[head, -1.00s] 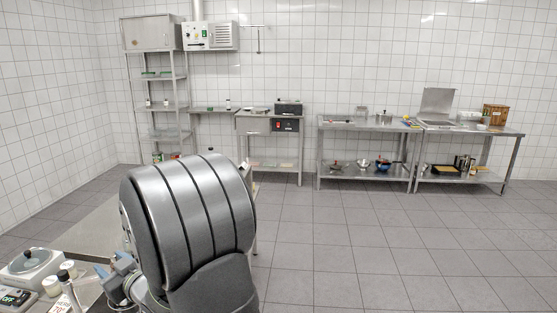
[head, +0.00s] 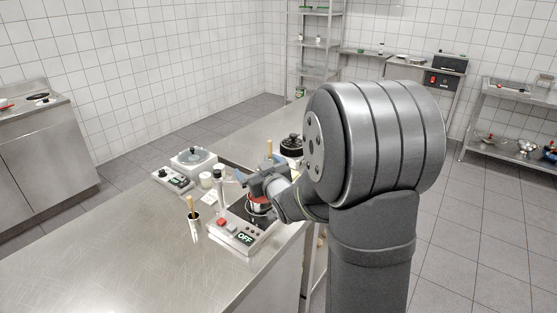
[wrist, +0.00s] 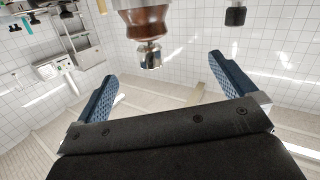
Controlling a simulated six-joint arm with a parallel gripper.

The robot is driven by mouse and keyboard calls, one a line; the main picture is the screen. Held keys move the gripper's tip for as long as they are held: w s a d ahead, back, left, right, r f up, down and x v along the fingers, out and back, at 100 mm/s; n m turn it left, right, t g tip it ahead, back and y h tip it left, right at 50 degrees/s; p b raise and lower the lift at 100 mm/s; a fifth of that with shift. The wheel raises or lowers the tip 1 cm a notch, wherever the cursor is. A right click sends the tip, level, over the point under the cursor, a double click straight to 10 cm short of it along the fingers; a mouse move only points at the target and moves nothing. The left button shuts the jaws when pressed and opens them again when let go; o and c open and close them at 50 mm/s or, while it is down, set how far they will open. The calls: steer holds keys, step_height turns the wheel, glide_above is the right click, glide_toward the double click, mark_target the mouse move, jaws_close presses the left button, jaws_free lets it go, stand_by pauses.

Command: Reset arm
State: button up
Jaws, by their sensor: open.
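My gripper (head: 250,178) is above the steel counter (head: 130,235) in the head view, partly hidden by my arm. In the wrist view its two blue ridged fingers (wrist: 162,68) are spread wide, with nothing held between them. A brown rounded thing with a shiny metal end (wrist: 142,22) shows beyond the fingers at the top of that view, apart from them. Below the gripper in the head view, a red pot (head: 258,204) is on a hotplate unit (head: 238,236) whose display reads OFF. The pot is partly hidden by the gripper.
A cup with a wooden-handled tool (head: 195,221) stands left of the hotplate. A scale-like device (head: 173,179), a lidded round appliance (head: 193,158) and small white jars (head: 206,180) stand behind. A black-lidded pot (head: 291,147) is near my arm. The counter's front left is clear.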

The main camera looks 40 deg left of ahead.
step_height(320, 180, up, 7)
steer(key=w+a+n+g+h, duration=0.1)
steer(key=w+a+n+h, duration=0.15)
steer(key=h, duration=0.45)
steer(key=s+d+r+n+g+h, duration=0.25)
steer(key=s+d+r+h, duration=0.25)
steer(key=s+r, duration=0.3)
steer(key=x, duration=0.7)
steer(key=shift+w+f+g, duration=0.3)
steer(key=shift+w+g, duration=0.05)
steer(key=shift+g, duration=0.1)
steer(key=v, duration=1)
steer(key=shift+a, duration=0.1)
steer(key=shift+c, duration=0.4)
